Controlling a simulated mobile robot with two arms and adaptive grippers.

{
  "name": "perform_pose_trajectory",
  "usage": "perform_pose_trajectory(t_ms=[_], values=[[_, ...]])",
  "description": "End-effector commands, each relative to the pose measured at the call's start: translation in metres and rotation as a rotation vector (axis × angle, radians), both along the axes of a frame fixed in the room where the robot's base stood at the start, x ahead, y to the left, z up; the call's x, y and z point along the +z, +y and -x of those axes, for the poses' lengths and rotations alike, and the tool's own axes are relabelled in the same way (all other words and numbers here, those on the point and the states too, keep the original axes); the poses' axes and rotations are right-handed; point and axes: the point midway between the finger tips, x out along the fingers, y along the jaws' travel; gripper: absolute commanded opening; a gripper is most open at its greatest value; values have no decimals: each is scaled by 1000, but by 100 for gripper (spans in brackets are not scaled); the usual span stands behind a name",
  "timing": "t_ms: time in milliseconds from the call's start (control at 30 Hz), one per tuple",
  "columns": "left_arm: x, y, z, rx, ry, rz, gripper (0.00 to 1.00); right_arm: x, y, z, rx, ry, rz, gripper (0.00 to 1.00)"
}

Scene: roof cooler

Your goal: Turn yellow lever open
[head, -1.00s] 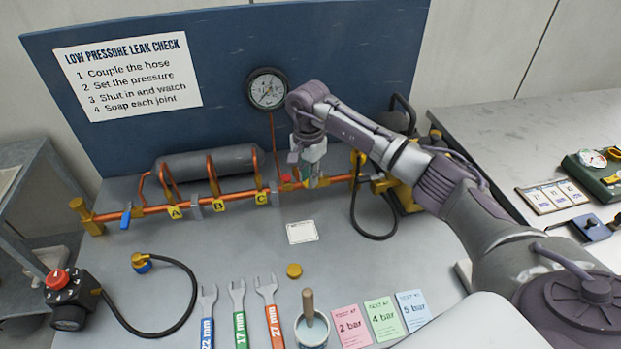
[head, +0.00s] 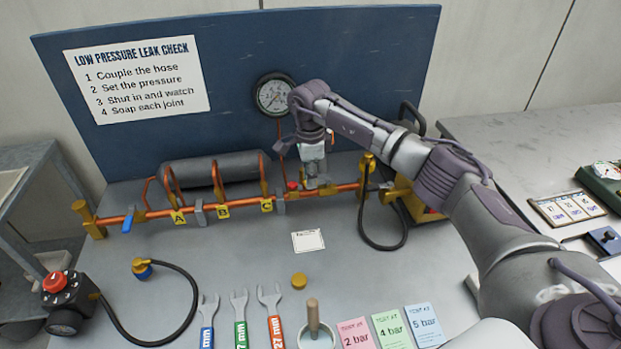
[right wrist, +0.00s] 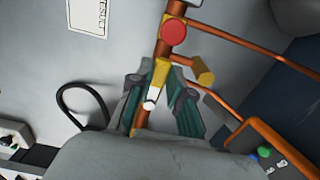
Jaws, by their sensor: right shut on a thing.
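The yellow lever (right wrist: 160,75) shows in the right wrist view between the fingers of my right gripper (right wrist: 159,90). The gripper is shut on it. The lever lies roughly along the copper pipe (right wrist: 142,118), and a pale round tip shows at its lower end. In the head view my right gripper (head: 312,178) is low over the right part of the pipe, just right of a red button (head: 292,186), and hides the lever. The red button also shows in the right wrist view (right wrist: 173,32). My left gripper is not in view.
A pressure gauge (head: 275,95) is on the blue back board (head: 230,50). A blue lever (head: 128,222) is on the pipe's left part. A black hose (head: 384,248) loops right of the gripper. Wrenches, a pot (head: 316,340) and coloured cards lie in front.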

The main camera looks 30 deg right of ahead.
Motion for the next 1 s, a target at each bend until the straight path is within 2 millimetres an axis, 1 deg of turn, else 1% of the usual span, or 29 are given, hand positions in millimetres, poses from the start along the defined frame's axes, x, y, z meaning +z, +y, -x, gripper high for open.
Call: perform_pose_trajectory(t_ms=[467,500,567,600,633,867,1000], values=[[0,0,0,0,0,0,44,1,-1,-2,-15,-4,1,0],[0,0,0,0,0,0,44,1,-1,-2,-15,-4,1,25],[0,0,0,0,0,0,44,1,-1,-1,-15,-4,1,35],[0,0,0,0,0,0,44,1,-1,-1,-14,-3,1,42],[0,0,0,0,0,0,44,1,-1,-1,-14,-3,1,44],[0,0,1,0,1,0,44,0,0,-1,-13,-1,0,44],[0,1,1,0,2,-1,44,7,0,-1,-12,-3,0,44]])
